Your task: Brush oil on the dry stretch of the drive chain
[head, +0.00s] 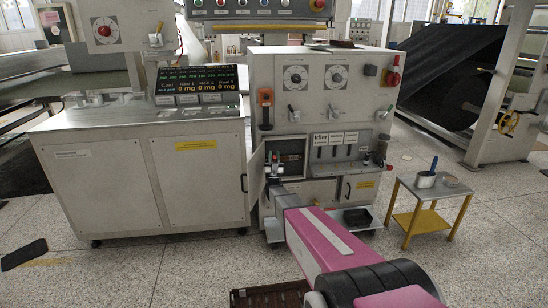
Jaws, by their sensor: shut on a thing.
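My arm reaches forward to a grey machine cabinet (345,90). My gripper (275,172) is at the left edge of a small dark opening (292,150) in its front. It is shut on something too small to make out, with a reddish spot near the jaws. A narrow panel (257,185), seemingly an open door, stands left of the opening. The drive chain and its dry stretch cannot be made out. A metal pot (426,181) with a blue-handled tool (434,164) standing in it is on a small side table (407,191) at the right.
A small round dish (451,182) is beside the pot. A black tray (357,217) is low at the cabinet's foot. A wide counter cabinet (100,180) closes off the left. A dark grate (268,296) lies on the floor in front. The speckled floor is open at right.

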